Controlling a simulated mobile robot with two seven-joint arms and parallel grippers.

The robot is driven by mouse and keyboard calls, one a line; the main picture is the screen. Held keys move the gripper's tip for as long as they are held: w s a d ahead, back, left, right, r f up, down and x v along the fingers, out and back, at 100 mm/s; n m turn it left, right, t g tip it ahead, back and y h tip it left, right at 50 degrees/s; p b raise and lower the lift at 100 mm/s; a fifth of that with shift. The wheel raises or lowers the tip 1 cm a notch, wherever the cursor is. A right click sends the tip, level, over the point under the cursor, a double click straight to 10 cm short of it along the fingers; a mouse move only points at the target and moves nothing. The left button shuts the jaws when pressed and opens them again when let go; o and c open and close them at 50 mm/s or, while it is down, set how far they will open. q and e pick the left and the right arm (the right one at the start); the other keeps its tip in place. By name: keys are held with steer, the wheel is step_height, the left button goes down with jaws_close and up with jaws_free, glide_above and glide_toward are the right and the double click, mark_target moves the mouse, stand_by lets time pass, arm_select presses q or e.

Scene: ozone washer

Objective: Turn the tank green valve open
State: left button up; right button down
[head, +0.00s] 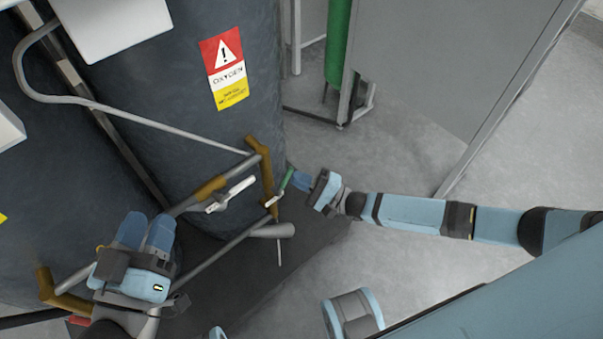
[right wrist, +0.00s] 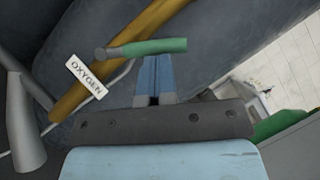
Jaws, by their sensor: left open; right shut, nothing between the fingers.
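The green valve handle (head: 287,179) sits on the brass pipe fitting in front of the dark oxygen tank (head: 180,130). In the right wrist view the green handle (right wrist: 155,47) lies crosswise just beyond my fingertips. My right gripper (head: 297,179) is shut with nothing between its fingers, its tips at or very close to the handle; I cannot tell whether they touch. It also shows in the right wrist view (right wrist: 154,60). My left gripper (head: 146,230) is open and empty, at the lower left near the pipes.
Brass pipes (head: 262,165) and a white OXYGEN tag (right wrist: 86,77) are close to the handle. A second dark tank (head: 60,170) stands at the left. A grey cabinet (head: 440,60) and a green cylinder (head: 338,40) are behind. Grey floor (head: 400,160) is clear between.

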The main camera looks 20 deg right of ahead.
arm_select(q)
step_height(320, 180, up, 4)
steer(key=t+p, duration=0.1)
steer(key=p, duration=0.1)
arm_select(e)
steer(key=n+g+p, duration=0.1)
steer(key=a+r+n+g+h+p, duration=0.1)
steer(key=n, duration=0.1)
steer(key=a+r+n+p, duration=0.1)
steer(key=n, duration=0.1)
steer(key=shift+s+r+g+p, duration=0.25)
steer(key=shift+s+g+p, duration=0.1)
steer(key=shift+g+p, duration=0.05)
arm_select(q)
steer(key=a+f+g+y, duration=0.3)
steer(key=f, duration=0.6)
steer(key=shift+s+a+g+y+p, duration=0.3)
steer(key=shift+s+a+p, duration=0.1)
arm_select(e)
steer(key=shift+s+a, duration=0.1)
steer(key=shift+a, duration=0.2)
arm_select(q)
steer(key=shift+f, duration=0.1)
arm_select(e)
steer(key=shift+d, duration=0.1)
